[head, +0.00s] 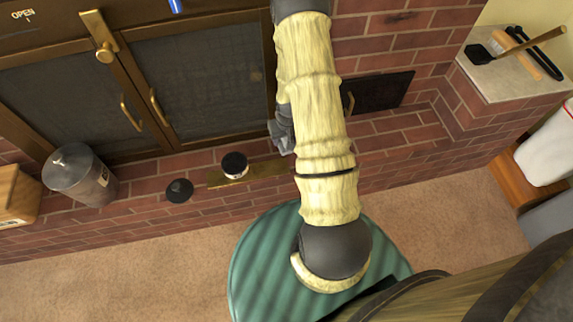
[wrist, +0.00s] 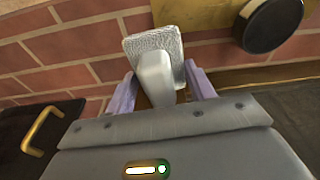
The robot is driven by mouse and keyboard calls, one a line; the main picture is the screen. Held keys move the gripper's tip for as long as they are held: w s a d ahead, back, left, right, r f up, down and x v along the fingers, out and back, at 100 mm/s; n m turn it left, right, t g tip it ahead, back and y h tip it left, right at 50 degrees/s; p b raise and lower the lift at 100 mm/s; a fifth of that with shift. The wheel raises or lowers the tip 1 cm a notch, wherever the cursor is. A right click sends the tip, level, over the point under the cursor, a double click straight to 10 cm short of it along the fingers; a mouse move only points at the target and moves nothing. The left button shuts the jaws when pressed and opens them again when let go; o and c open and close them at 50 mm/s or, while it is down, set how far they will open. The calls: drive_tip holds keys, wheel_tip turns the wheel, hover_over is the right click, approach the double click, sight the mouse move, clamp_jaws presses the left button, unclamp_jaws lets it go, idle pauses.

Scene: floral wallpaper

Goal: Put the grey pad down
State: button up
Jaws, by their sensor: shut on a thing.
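The grey pad (wrist: 152,42) shows in the wrist view as a pale, textured square with a smooth grey handle (wrist: 157,75). My gripper (wrist: 163,88) is shut on it, with a lilac finger on either side of the handle. The pad appears over the brick ledge, by the end of a yellowish board (wrist: 205,14). I cannot tell whether it touches the surface. In the head view my arm hides most of the gripper, and the pad cannot be made out clearly.
The board (head: 218,179) lies on the brick ledge and bears a dark-topped round jar (head: 234,164). A black disc (head: 180,190) and a metal canister (head: 80,175) are further left. Glass doors (head: 195,95) stand behind. A brush (head: 530,45) lies on the right-hand slab (head: 500,80).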

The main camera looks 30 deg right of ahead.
drive_tip(key=shift+d+r, duration=0.1)
drive_tip(key=b, duration=0.1)
hover_over(286, 159)
drive_tip(key=shift+w+d+f, duration=0.15)
drive_tip(key=shift+f, duration=2.35)
drive_tip(key=shift+f+b, duration=0.65)
drive_tip(key=shift+f, duration=1.65)
drive_tip(key=shift+f, duration=0.1)
drive_tip(key=o, duration=1)
drive_tip(key=shift+c, duration=0.2)
drive_tip(key=shift+f, duration=0.1)
